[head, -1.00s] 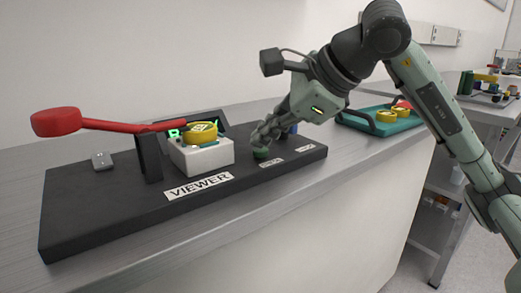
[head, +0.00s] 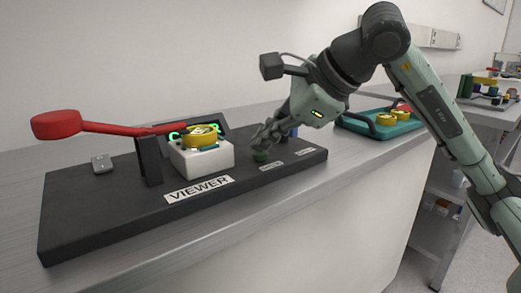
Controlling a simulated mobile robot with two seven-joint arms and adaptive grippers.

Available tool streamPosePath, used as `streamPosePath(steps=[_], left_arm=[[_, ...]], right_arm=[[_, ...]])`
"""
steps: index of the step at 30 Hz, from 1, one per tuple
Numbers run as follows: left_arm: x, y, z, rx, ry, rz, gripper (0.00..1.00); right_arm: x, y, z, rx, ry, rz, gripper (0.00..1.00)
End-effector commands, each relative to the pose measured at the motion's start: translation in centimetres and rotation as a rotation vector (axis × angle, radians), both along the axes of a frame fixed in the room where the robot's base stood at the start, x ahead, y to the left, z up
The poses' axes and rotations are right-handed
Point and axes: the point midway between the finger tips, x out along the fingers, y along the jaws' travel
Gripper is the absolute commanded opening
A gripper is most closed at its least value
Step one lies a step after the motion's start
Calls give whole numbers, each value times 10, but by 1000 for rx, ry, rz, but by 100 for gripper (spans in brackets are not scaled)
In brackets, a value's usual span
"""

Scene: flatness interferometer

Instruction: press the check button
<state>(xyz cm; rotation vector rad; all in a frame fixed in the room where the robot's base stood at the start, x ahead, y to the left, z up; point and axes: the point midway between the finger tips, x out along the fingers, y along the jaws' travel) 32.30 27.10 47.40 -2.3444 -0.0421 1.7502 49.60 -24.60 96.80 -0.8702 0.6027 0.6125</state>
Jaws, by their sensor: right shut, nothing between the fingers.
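The green check button (head: 261,156) sits on the black base (head: 110,207), right of the white block, behind a small label too small to read. My right gripper (head: 262,143) is shut and empty, pointing down with its fingertips just above the button. I cannot tell whether they touch it. The fingers partly hide the button. The viewer's dark screen (head: 212,131) shows green ring shapes behind a yellow ring (head: 201,137) on the white block (head: 203,158). My left gripper is not in view.
A red lever (head: 105,125) reaches left from the black upright (head: 148,160). A small grey piece (head: 101,162) lies on the base's left part. A teal tray (head: 381,129) with yellow and red pieces stands at the right. The bench front (head: 250,215) is bare.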

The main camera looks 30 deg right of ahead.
Motion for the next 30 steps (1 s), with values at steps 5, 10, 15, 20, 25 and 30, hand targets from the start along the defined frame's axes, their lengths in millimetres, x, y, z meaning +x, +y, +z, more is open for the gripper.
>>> streamPosePath(steps=[5,10,15,20,25,30], left_arm=[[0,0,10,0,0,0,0],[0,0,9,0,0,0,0],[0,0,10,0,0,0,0],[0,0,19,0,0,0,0],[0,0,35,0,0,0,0],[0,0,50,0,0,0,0]], right_arm=[[0,0,11,0,0,0,0],[0,0,11,1,-1,1,0],[0,0,12,0,-1,0,0],[0,0,22,0,-2,-1,0],[0,0,41,1,-3,-2,0],[0,0,57,1,-2,-1,0]])
